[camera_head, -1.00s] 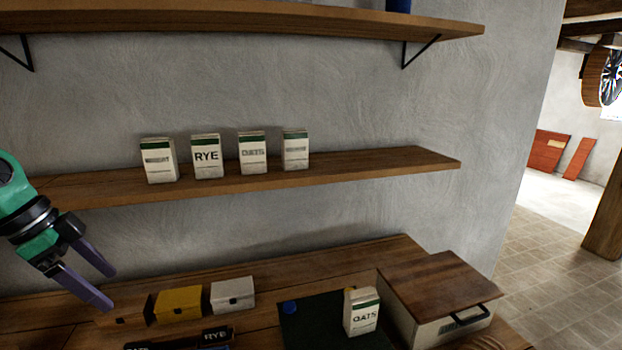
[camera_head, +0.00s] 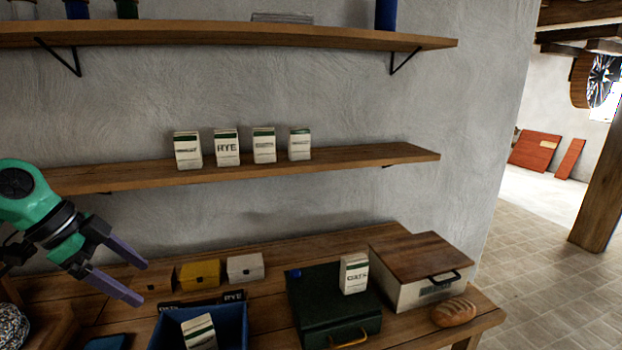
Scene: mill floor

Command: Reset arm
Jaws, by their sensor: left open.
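My left gripper (camera_head: 133,281) is at the left of the head view, open and empty, with its two purple fingers pointing down to the right. It appears in front of the wall and over the left part of the wooden table (camera_head: 275,318). Nothing shows between its fingers. My right gripper is not in view.
Several flour boxes (camera_head: 227,147) stand on the middle shelf (camera_head: 380,158). The table holds a yellow box (camera_head: 199,274), a blue bin (camera_head: 236,325) with a carton inside, a dark green case (camera_head: 330,325) with an OATS carton (camera_head: 354,273) on it, a bread box (camera_head: 425,290) and a loaf (camera_head: 453,312).

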